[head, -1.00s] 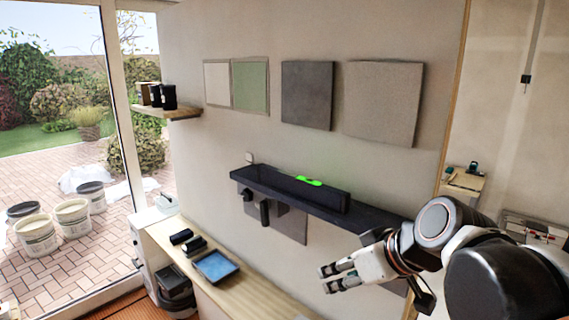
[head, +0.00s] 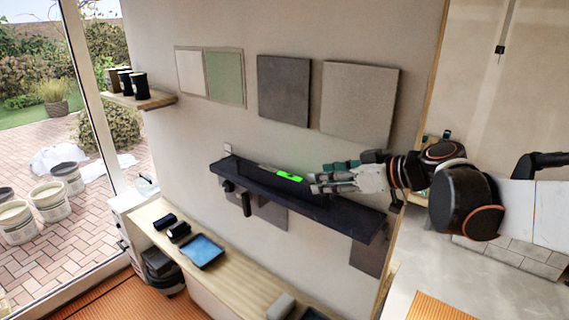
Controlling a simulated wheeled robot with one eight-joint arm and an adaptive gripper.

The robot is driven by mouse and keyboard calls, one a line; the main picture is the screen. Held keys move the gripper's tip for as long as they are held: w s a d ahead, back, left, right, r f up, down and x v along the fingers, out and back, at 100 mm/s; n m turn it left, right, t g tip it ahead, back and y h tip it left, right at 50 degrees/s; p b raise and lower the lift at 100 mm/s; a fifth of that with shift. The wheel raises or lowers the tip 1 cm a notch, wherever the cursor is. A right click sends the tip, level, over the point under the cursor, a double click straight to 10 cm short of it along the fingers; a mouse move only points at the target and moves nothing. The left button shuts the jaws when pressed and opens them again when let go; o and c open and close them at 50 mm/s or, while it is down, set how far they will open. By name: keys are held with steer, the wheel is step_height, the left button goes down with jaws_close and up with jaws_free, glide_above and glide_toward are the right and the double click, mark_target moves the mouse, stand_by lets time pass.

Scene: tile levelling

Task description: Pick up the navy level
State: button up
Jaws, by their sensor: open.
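The navy level (head: 295,186) is a long dark bar lying on the dark wall shelf (head: 345,216). A bright green patch (head: 289,176) shows at its top. My gripper (head: 317,183) is open, with its fingers pointing left. The fingertips are at the right part of the level, and the hand hides its right end. I cannot tell whether the fingers touch it or are just in front of or above it.
A teal shape (head: 343,165) shows just behind my gripper. Tile panels (head: 360,102) hang on the wall above. Below, a wooden counter (head: 235,275) holds a blue tray (head: 201,251) and dark blocks (head: 179,231). A small shelf (head: 150,100) with dark cups is at left.

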mark_target(284, 176)
steer(key=shift+n, duration=0.3)
steer(key=p+x, duration=0.1)
steer(key=x, duration=0.8)
steer(key=r+p+x, duration=0.1)
steer(key=x, duration=0.4)
steer(key=shift+w+p, duration=0.3)
steer(key=shift+w, duration=0.1)
steer(key=shift+c, duration=0.6)
steer(key=shift+y, duration=0.3)
jaws_close()
